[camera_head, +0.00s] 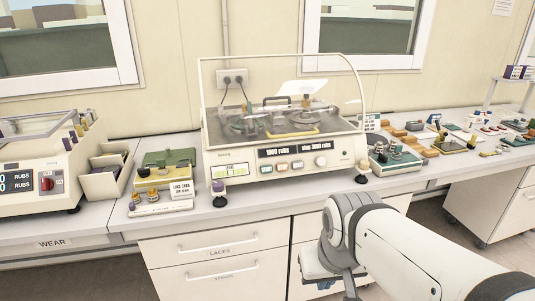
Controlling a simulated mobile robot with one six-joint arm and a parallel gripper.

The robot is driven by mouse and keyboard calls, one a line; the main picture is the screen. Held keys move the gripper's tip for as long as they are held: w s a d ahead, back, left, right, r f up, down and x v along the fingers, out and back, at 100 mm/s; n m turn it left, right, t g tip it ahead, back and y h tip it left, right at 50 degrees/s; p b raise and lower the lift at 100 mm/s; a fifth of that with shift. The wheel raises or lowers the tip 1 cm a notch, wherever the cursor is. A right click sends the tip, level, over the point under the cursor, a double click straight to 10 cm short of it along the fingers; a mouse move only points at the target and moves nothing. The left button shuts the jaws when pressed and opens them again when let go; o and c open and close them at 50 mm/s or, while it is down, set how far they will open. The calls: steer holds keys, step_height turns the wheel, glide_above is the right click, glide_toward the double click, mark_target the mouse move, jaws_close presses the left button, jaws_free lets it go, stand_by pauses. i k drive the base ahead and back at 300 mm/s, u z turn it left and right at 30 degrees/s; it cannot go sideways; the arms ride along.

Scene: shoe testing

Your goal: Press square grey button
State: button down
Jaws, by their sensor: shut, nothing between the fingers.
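The white testing machine (285,165) stands on the bench at centre, under a clear raised-front cover. Its front panel has a row of small square buttons (281,167) below two dark displays reading "1000 rubs" and "stop 2000 rubs". The buttons are too small to tell surely which one is grey. A round pale knob (321,161) sits to their right, and a small lit green display is at the panel's left. My arm reaches in from the lower right, in front of the drawers and below the panel, apart from the machine.
A second machine (30,175) with a red switch stands at left, beside a beige bin (108,172). Small fixtures (165,178) stand between the two machines. Various fixtures and blocks (395,155) crowd the bench at right. Drawers (215,255) are below the bench's front edge.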

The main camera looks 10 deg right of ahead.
mark_target(296, 165)
steer(key=u, duration=0.15)
steer(key=i, duration=1)
